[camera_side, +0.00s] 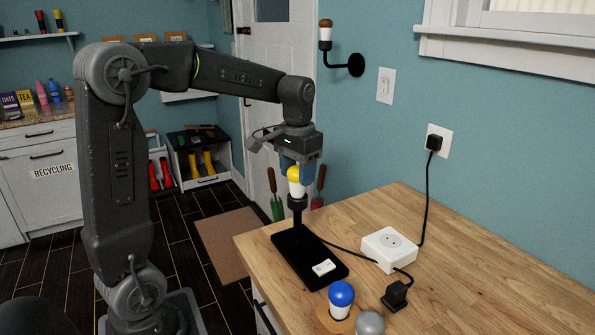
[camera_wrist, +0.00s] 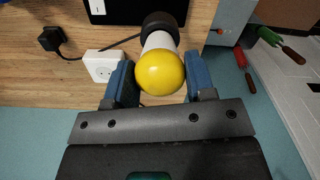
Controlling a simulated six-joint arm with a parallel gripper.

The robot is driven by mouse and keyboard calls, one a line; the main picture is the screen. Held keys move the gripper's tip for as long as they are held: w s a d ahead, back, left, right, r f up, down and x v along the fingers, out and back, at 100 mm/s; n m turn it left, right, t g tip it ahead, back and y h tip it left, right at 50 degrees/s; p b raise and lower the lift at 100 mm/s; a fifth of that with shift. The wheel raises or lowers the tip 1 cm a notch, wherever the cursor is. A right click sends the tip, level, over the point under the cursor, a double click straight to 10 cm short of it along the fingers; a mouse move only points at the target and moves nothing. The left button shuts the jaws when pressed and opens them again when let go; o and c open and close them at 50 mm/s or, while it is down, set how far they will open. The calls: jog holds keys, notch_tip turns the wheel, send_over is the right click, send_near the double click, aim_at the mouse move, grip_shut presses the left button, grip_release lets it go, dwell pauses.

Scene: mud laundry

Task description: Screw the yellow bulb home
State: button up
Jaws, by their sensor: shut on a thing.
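The yellow bulb (camera_side: 295,182) has a yellow top and a white lower part. It stands upright on the black lamp socket (camera_side: 297,202) of a black lamp base (camera_side: 318,262) on the wooden counter. My gripper (camera_side: 296,172) comes down from above and is shut on the bulb. In the wrist view the yellow bulb (camera_wrist: 160,72) sits between the blue fingers of my gripper (camera_wrist: 158,82), with the black socket (camera_wrist: 158,22) behind it. How deep the bulb's thread sits in the socket cannot be seen.
A blue bulb (camera_side: 341,297) and a grey bulb (camera_side: 370,323) stand near the counter's front edge. A white outlet box (camera_side: 389,249) and an unplugged black plug (camera_side: 395,295) lie right of the lamp base. The counter's right side (camera_side: 490,270) is clear.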

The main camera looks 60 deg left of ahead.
jog(key=shift+c, duration=0.4)
jog(key=shift+m, duration=1.5)
jog(key=shift+c, duration=1.4)
jog(key=shift+m, duration=0.5)
jog(key=shift+c, duration=0.5)
jog(key=shift+f+m, duration=0.1)
jog(key=shift+m, duration=0.9)
grip_shut()
